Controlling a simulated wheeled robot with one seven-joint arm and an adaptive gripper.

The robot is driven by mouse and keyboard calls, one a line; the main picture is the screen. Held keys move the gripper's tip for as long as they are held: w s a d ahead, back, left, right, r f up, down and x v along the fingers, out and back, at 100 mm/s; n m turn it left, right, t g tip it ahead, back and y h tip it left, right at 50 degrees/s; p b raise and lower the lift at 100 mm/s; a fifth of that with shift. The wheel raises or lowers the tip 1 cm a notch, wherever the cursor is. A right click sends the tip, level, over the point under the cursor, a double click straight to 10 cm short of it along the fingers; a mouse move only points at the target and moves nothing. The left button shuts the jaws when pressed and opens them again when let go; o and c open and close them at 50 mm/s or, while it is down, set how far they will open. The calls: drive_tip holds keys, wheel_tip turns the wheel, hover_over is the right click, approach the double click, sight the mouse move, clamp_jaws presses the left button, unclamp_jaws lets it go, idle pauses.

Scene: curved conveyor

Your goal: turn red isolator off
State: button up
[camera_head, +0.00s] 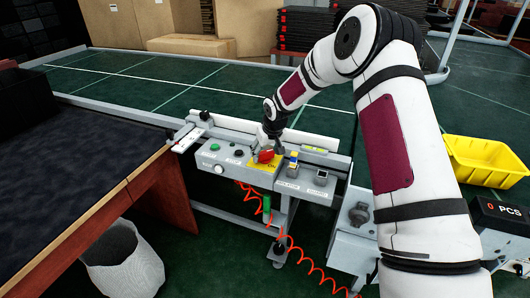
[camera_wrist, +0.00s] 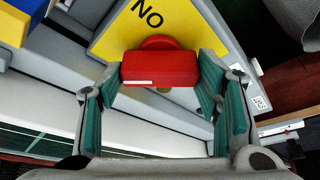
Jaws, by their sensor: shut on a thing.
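The red isolator (camera_head: 265,156) sits on a yellow plate (camera_head: 257,165) on the grey control panel (camera_head: 225,163). My gripper (camera_head: 271,146) is over it from above and partly hides it. In the wrist view the red isolator handle (camera_wrist: 160,69) lies crosswise between my teal-padded fingers, which are shut on its two ends. The yellow plate (camera_wrist: 195,28) there shows black letters, upside down, reading as "ON". Part of the plate is hidden behind the handle.
A blue and yellow switch (camera_head: 293,162) and another switch (camera_head: 320,177) stand to the right on the panel. Green and black buttons are to the left. A brown table (camera_head: 150,185) is at left, a yellow bin (camera_head: 485,160) at right. An orange coiled cable (camera_head: 300,258) hangs below.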

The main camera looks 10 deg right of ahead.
drive_tip(key=n+y, duration=0.1)
drive_tip(key=n, duration=0.1)
drive_tip(key=n+b, duration=0.1)
drive_tip(key=n, duration=0.1)
drive_tip(key=shift+d+n+g+y, duration=0.1)
drive_tip(key=shift+n+g+y, duration=0.2)
drive_tip(key=shift+g+y, duration=0.1)
drive_tip(key=n+g+y+b, duration=0.1)
drive_tip(key=n, duration=0.3)
drive_tip(key=shift+w+b, duration=0.1)
drive_tip(key=shift+b, duration=0.25)
drive_tip(key=shift+d+n, duration=0.1)
drive_tip(key=shift+n, duration=0.2)
drive_tip(key=o, duration=1.2)
drive_tip(key=shift+c, duration=0.2)
drive_tip(key=v, duration=1.2)
drive_tip(key=shift+w, duration=0.1)
